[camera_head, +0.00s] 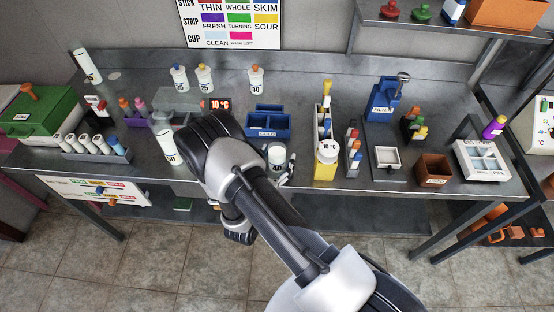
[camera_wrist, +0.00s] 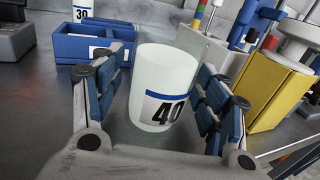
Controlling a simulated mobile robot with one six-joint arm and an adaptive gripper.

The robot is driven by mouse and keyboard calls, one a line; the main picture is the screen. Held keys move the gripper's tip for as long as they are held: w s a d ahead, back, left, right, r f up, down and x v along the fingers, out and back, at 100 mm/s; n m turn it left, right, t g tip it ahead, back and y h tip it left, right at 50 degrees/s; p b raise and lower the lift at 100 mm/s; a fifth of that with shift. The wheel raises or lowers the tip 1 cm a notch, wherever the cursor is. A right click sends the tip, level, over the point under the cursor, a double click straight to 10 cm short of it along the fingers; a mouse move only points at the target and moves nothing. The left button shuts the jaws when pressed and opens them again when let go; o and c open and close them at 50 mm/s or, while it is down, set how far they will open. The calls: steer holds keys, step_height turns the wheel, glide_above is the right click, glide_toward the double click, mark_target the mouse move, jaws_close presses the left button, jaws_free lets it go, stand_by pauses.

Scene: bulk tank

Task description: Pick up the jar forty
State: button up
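The jar forty (camera_wrist: 163,82) is a white, open-topped cup with a blue band and a black "40" in the wrist view. It stands on the grey bench between the two fingers of my gripper (camera_wrist: 163,108). The fingers are open on either side of it, with small gaps showing, the right one closer. In the head view the jar (camera_head: 277,154) is at the front middle of the bench, beside the end of my arm. My gripper (camera_head: 284,175) is mostly hidden there by my own wrist.
A blue divided tray (camera_head: 268,124) is just behind the jar. A yellow holder (camera_head: 326,168) stands close on its right. Jar thirty (camera_head: 256,80) is further back. Another white jar (camera_head: 168,146) stands left of my arm. The bench's front edge is near.

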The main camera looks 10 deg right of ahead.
steer(key=c, duration=1.2)
steer(key=shift+c, duration=0.3)
steer(key=shift+r, duration=0.25)
